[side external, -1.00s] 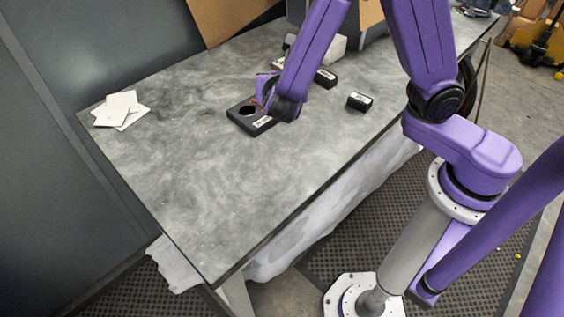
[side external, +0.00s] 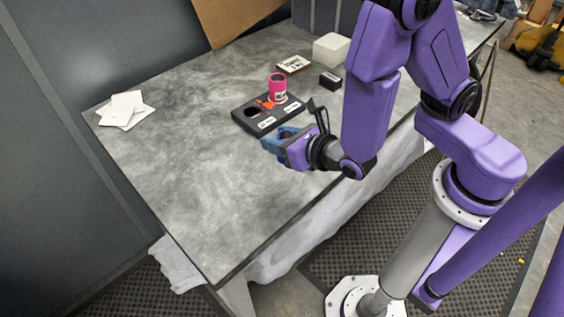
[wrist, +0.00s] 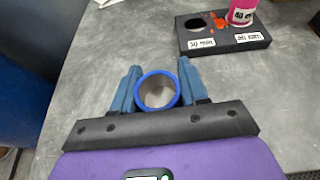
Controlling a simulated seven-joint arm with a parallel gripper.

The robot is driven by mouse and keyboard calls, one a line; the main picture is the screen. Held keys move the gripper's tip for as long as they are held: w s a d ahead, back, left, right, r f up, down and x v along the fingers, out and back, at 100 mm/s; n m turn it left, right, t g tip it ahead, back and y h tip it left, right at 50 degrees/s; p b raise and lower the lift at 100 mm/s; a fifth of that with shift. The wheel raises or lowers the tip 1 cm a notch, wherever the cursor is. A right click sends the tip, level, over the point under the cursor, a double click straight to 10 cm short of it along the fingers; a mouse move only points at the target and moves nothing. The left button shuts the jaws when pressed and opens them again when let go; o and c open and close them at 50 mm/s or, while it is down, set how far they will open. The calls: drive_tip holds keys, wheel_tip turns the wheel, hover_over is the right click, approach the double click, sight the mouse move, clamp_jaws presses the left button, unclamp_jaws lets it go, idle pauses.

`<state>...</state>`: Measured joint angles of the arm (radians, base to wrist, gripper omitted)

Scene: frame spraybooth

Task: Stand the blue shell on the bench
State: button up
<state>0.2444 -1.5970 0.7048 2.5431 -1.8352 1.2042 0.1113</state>
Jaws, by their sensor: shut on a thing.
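The blue shell (wrist: 158,91) is a short hollow tube with a bright blue rim and a pale inside. In the wrist view its open end faces the camera. My gripper (wrist: 159,84) is shut on it, one blue-grey finger on each side. In the side view my gripper (side external: 278,142) is low over the bench (side external: 200,170), in front of the black two-hole block. The shell is mostly hidden there by the fingers and wrist. I cannot tell whether it touches the bench.
The black block (side external: 250,126) has an empty left hole, red-orange smears and a pink can (side external: 277,88) at its right hole. A small black box (side external: 330,80), a lettered plate (side external: 294,64) and a white block (side external: 331,48) stand behind. White sheets (side external: 122,108) lie left. The front-left bench is clear.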

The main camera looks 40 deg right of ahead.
drive_tip(key=shift+f, duration=3)
drive_tip(key=shift+f, duration=0.15)
drive_tip(key=o, duration=1.1)
